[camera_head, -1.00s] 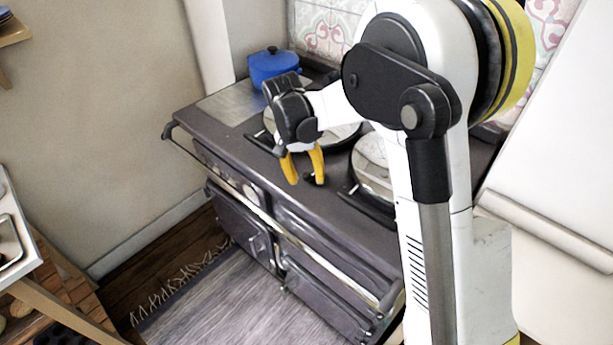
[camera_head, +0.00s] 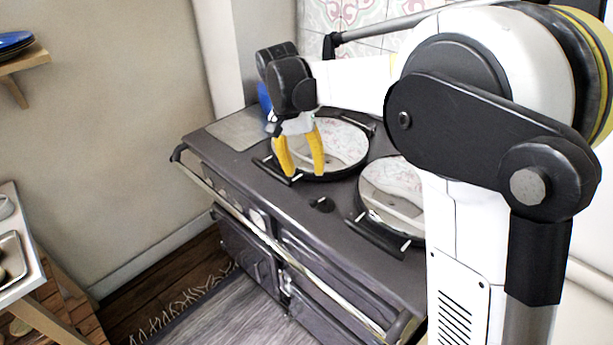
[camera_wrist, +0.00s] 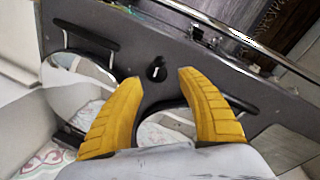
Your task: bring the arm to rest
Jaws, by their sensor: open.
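My gripper (camera_head: 302,170) has yellow fingers that are apart, with nothing between them. In the head view it hangs fingers down in front of the left round, mirror-like stove lid (camera_head: 340,148). The wrist view shows the two fingers (camera_wrist: 160,75) spread over the dark stove top, with a small black knob (camera_wrist: 156,70) seen between them. My arm reaches in from the right and hides part of the stove.
The dark range stove (camera_head: 290,215) has a second round lid (camera_head: 392,190) and a front rail. A blue pot (camera_head: 264,97) is mostly hidden behind my gripper. A wall shelf (camera_head: 22,62) and a small table (camera_head: 18,262) are at left. A rug (camera_head: 225,312) lies on the floor.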

